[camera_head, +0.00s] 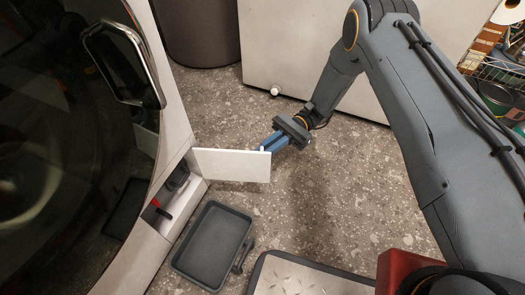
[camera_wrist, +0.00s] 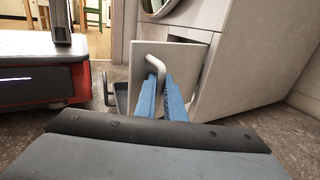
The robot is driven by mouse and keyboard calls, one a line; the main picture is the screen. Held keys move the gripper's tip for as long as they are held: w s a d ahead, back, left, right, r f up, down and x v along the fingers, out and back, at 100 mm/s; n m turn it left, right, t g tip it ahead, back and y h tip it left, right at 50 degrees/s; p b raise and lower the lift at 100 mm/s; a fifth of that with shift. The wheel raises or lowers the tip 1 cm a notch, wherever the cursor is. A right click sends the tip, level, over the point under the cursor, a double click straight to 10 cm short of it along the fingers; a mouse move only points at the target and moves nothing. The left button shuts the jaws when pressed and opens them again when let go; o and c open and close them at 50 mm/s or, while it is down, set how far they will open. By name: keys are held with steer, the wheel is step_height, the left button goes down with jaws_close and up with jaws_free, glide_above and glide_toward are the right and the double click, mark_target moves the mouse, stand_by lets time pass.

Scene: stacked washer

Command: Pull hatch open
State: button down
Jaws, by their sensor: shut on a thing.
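The hatch (camera_head: 230,164) is a small white panel low on the front of the washer (camera_head: 182,120). It stands swung out from the washer, and the opening behind it shows dark and red parts. My gripper (camera_head: 265,147) is at the hatch's outer edge, with its blue fingers closed. In the wrist view, the hatch (camera_wrist: 175,58) has a bent grey handle (camera_wrist: 155,66), and my gripper's blue fingers (camera_wrist: 160,85) are shut at that handle. The fingers partly hide the handle and the hatch face.
A dark grey tray (camera_head: 213,245) lies on the speckled floor below the hatch. A metal-topped platform (camera_head: 300,277) is at the bottom. A dark round bin (camera_head: 196,30) and a pale cabinet (camera_head: 300,50) stand behind. The floor around my gripper is clear.

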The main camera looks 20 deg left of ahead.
steer(key=shift+a+r, duration=0.15)
steer(key=shift+a, duration=0.05)
steer(key=c, duration=1.8)
jaws_free()
steer(key=shift+h, duration=0.3)
steer(key=shift+c, duration=0.2)
steer(key=shift+w+d, duration=0.1)
steer(key=shift+d, duration=0.1)
steer(key=p+v, duration=0.1)
steer(key=v, duration=0.6)
steer(key=shift+w+d, duration=0.25)
steer(key=shift+w, duration=0.05)
